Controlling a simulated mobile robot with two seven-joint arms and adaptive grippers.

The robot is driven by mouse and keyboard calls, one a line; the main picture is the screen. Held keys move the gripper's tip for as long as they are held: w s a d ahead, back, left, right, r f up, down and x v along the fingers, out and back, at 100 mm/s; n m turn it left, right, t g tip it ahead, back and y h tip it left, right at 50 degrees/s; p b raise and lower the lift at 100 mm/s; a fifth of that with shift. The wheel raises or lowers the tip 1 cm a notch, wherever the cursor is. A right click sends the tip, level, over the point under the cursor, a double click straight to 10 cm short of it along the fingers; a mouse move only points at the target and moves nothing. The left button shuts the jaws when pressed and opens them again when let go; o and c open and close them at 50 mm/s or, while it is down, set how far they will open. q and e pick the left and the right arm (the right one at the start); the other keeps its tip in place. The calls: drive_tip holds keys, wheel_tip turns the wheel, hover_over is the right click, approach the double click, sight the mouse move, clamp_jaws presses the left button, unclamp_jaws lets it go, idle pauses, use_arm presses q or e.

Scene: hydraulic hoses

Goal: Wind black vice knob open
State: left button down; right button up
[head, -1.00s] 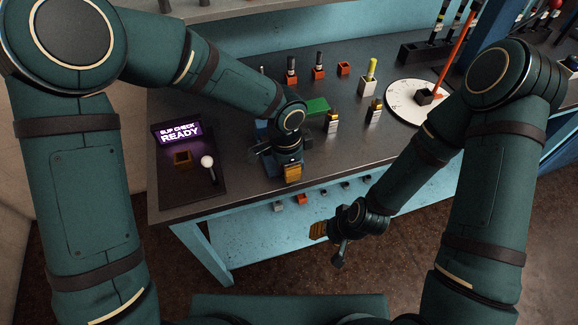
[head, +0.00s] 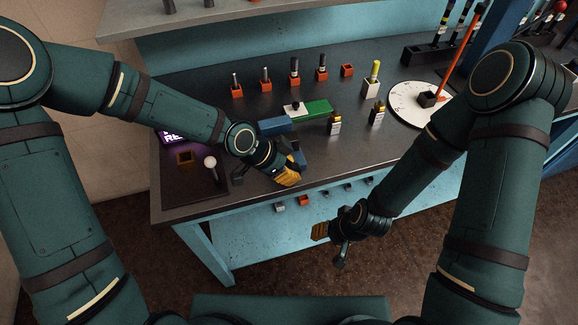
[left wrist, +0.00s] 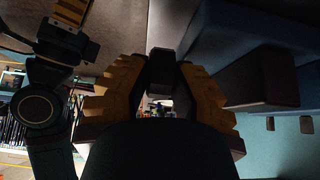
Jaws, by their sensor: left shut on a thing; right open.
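The blue vice (head: 273,126) stands at the front edge of the bench and is partly hidden by my left arm. In the left wrist view its blue body (left wrist: 225,50) fills the upper right. My left gripper (head: 291,172) lies at the vice's front end. In the left wrist view its yellow ridged fingers (left wrist: 160,85) are shut on the black knob (left wrist: 161,72), which shows between the tips. In the head view the knob is hidden. My right gripper (head: 328,232) is open and empty, in front of the bench and away from the vice.
A dark panel with a white-balled lever (head: 210,162) is at the left.

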idle(0.4)
use_arm(q)
drive_tip(key=c, duration=0.8)
unclamp_jaws()
drive_tip(key=v, duration=1.2)
drive_tip(key=shift+f, duration=0.1)
